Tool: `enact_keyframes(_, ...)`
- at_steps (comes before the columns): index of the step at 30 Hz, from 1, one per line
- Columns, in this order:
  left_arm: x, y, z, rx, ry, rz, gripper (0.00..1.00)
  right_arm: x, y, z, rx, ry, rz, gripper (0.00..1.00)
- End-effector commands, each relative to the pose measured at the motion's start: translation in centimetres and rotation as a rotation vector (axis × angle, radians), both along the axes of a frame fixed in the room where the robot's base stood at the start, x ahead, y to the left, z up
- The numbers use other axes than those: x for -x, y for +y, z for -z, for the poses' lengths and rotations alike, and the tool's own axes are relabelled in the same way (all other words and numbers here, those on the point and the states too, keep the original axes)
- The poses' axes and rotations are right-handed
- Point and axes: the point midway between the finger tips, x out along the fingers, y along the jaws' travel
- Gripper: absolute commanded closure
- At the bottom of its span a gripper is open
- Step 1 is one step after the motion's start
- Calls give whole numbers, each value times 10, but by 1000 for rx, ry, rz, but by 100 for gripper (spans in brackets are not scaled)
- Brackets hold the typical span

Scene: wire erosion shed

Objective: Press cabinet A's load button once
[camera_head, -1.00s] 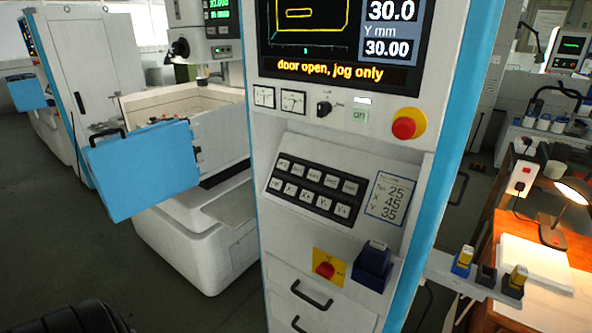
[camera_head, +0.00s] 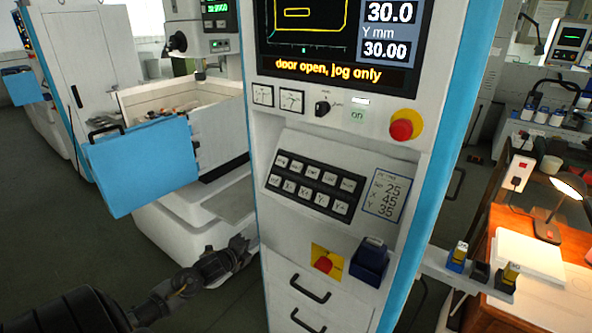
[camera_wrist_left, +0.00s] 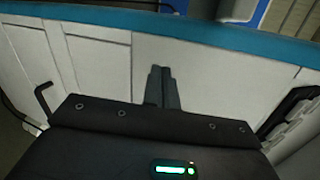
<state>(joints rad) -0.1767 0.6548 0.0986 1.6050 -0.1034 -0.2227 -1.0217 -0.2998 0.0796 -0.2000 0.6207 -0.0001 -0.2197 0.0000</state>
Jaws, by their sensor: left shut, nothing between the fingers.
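The cabinet (camera_head: 266,210) with the blue edge stands in the middle of the head view; I cannot read a letter on it. Its black keypad (camera_head: 314,188) has two rows of pale keys, whose labels are too small to tell which is load. The screen (camera_head: 310,66) reads "door open, jog only". My left gripper (camera_head: 244,241) is at the cabinet's lower left edge, below and left of the keypad. Its fingers are together and empty, and they also show in the left wrist view (camera_wrist_left: 160,72). My right gripper is out of view.
A red emergency knob (camera_head: 401,130) and a red rotary switch (camera_head: 323,264) on a yellow plate sit near the keypad. A dark blue holder (camera_head: 369,263) juts out below it. A blue door (camera_head: 142,167) stands open at left. A side shelf (camera_head: 440,270) sticks out at right.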

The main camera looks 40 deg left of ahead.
Motion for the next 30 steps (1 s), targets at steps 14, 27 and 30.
enact_keyframes(14, -27, -55, -274, -688, -377, 314, 100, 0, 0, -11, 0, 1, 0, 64)
enact_keyframes(27, -15, -87, -338, -900, -486, 383, 100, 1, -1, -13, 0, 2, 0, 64)
enact_keyframes(30, -15, -86, -337, -899, -485, 382, 100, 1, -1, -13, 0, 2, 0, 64)
